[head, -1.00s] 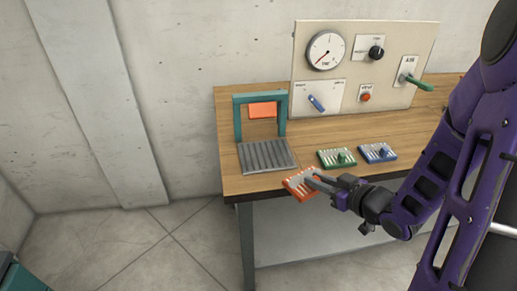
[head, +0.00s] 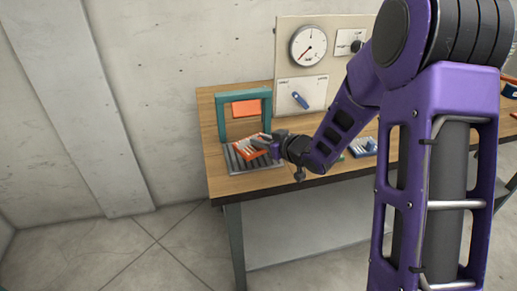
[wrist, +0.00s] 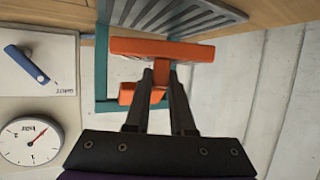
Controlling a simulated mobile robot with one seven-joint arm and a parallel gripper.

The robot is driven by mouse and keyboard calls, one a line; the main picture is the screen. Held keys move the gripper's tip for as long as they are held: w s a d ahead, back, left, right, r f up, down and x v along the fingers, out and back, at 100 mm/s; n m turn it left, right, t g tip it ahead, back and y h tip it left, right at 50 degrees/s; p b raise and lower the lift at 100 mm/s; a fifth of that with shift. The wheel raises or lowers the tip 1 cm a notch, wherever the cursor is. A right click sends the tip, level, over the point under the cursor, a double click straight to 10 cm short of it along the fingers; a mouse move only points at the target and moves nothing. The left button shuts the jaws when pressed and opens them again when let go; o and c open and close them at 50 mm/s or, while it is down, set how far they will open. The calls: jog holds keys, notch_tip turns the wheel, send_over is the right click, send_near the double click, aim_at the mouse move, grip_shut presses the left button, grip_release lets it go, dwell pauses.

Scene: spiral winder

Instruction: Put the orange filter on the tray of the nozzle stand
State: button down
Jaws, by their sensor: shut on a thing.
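The orange filter (head: 251,147) has a slatted light face. In the head view it is tilted over the grey ribbed tray (head: 268,161) of the teal nozzle stand (head: 223,122). My gripper (head: 268,147) is shut on the filter, coming from the right. In the wrist view the filter (wrist: 160,48) lies across the fingertips (wrist: 163,68), its knob between them. The ribbed tray (wrist: 190,17) shows beyond it, and the filter seems a little apart from it. An orange plate (head: 246,108) hangs from the stand's crossbar. Part of the tray is hidden behind the filter and gripper.
A blue filter (head: 362,147) lies on the wooden table to the right, and a green filter is mostly hidden by my arm. A panel with a gauge (head: 308,46) and a blue lever (head: 299,100) stands behind. The table's left end (head: 212,155) is clear.

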aim_at(263, 150)
jog(key=shift+w+a, duration=0.45)
jog(key=shift+w, duration=0.05)
jog(key=shift+d+f+b, duration=0.1)
jog(key=shift+f+b, duration=0.3)
jog(key=shift+f, duration=1.3)
jog(key=shift+f, duration=0.25)
jog(key=c, duration=0.8)
grip_release()
jog(key=shift+o, duration=0.2)
jog(key=shift+r, duration=0.1)
jog(key=shift+r, duration=0.2)
jog(key=p+v, duration=0.1)
jog(key=v, duration=1.1)
